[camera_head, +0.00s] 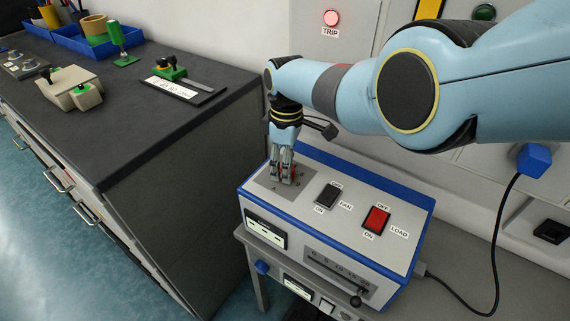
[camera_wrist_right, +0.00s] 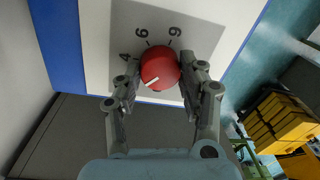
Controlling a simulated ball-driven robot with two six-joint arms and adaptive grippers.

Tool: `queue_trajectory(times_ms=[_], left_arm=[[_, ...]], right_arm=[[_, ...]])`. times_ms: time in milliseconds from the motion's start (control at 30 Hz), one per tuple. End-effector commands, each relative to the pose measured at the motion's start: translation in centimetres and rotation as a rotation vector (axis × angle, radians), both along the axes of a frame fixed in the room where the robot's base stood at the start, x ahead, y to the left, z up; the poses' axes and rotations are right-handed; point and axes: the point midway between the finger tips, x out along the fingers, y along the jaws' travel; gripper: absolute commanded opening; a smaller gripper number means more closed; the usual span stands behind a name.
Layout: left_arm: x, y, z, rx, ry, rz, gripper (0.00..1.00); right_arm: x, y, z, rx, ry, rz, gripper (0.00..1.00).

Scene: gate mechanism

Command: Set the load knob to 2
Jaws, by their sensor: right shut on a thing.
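A round red knob (camera_wrist_right: 160,68) with a white pointer line sits on a grey plate (camera_wrist_right: 137,15) in the right wrist view. The line points to the lower left of that picture, below the printed 4. Other digits show above the knob; the 2 is not visible. My right gripper (camera_head: 281,176) is shut on the knob, with one finger on each side of it. In the head view the knob (camera_head: 289,170) shows only as a bit of red behind the fingers, on the top of the white and blue box (camera_head: 345,242). My left gripper is not in view.
On the box are a black FAN switch (camera_head: 328,195), a red LOAD switch (camera_head: 376,219) and a slider (camera_head: 356,300). A dark bench (camera_head: 110,125) with small devices stands at left. A black cable (camera_head: 497,250) hangs at right.

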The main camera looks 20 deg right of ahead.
Motion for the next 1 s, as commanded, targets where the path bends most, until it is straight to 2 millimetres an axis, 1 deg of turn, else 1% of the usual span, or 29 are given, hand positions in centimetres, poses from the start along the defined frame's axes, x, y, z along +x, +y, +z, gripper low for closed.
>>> queue_trajectory(times_ms=[167, 200, 367, 400, 633, 767, 867, 967, 1000], left_arm=[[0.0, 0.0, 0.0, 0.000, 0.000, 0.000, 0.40], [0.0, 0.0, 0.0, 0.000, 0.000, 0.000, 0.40], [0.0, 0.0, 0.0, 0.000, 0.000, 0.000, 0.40], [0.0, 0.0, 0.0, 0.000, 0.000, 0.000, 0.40], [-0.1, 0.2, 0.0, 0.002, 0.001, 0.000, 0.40], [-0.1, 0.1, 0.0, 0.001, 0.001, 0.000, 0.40], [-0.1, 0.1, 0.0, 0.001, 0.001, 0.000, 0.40], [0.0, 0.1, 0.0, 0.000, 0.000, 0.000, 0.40], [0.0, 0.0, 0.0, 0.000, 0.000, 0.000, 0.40]], right_arm=[[0.0, 0.0, 0.0, 0.000, -0.001, -0.001, 0.08], [0.0, 0.0, 0.0, 0.000, -0.001, -0.001, 0.41], [0.0, 0.0, 0.0, 0.000, -0.001, -0.001, 0.62], [0.0, 0.0, 0.0, 0.000, -0.001, -0.001, 0.64], [0.0, 0.0, 0.0, 0.000, -0.001, -0.002, 0.64], [0.1, 0.0, 0.5, 0.000, -0.001, -0.001, 0.64], [0.2, 0.0, 1.4, 0.000, -0.003, -0.001, 0.64], [0.2, -0.1, 2.7, 0.001, -0.004, -0.002, 0.64], [0.3, -0.1, 3.4, 0.001, -0.006, -0.002, 0.64]])
